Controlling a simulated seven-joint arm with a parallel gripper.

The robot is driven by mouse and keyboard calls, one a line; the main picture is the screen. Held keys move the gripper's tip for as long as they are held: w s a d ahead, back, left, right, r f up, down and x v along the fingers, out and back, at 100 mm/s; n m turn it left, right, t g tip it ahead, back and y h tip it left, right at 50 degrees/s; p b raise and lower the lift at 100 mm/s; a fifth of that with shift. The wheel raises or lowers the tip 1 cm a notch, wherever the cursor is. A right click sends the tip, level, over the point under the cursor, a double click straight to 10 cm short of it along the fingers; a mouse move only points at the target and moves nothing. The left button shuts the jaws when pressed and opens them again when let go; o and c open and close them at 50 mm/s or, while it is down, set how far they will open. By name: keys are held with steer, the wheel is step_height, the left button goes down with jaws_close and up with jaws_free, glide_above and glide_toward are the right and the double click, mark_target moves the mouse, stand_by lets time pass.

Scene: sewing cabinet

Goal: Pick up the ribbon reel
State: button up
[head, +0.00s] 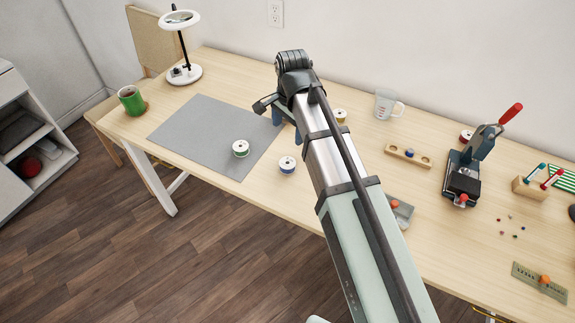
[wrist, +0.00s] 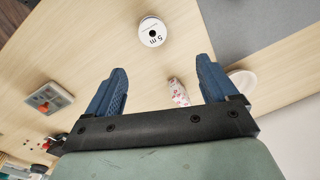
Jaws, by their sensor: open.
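Several reels show in the head view, and I cannot tell which is the ribbon reel. A white reel with a blue band (head: 287,165) stands on the bare table right of the grey mat. A white reel with a green band (head: 240,148) sits on the mat. A yellowish reel (head: 340,115) is partly behind my arm. In the wrist view a white reel marked "5 m" (wrist: 151,32) lies beyond my fingertips, seen from above. My gripper (wrist: 161,66) is open and empty above the table, also seen in the head view (head: 278,116), partly hidden by my arm.
A small red-and-white patterned item (wrist: 178,92) and a white round thing (wrist: 242,82) lie below my gripper. The grey mat (head: 190,122), green mug (head: 131,99) and lamp (head: 183,73) are left; a measuring cup (head: 386,104), wooden block (head: 408,157) and press (head: 464,178) are right.

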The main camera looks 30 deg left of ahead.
mark_target(288, 161)
steer(key=shift+s+f+n, duration=0.15)
steer(key=shift+f+n, duration=3.4)
steer(key=shift+n, duration=0.25)
steer(key=shift+s+f+n, duration=0.1)
steer(key=shift+f+n, duration=3.45)
steer(key=shift+n, duration=0.25)
steer(key=shift+c, duration=0.4)
steer(key=c, duration=1.1)
steer(key=shift+o, duration=0.2)
steer(key=shift+r, duration=0.1)
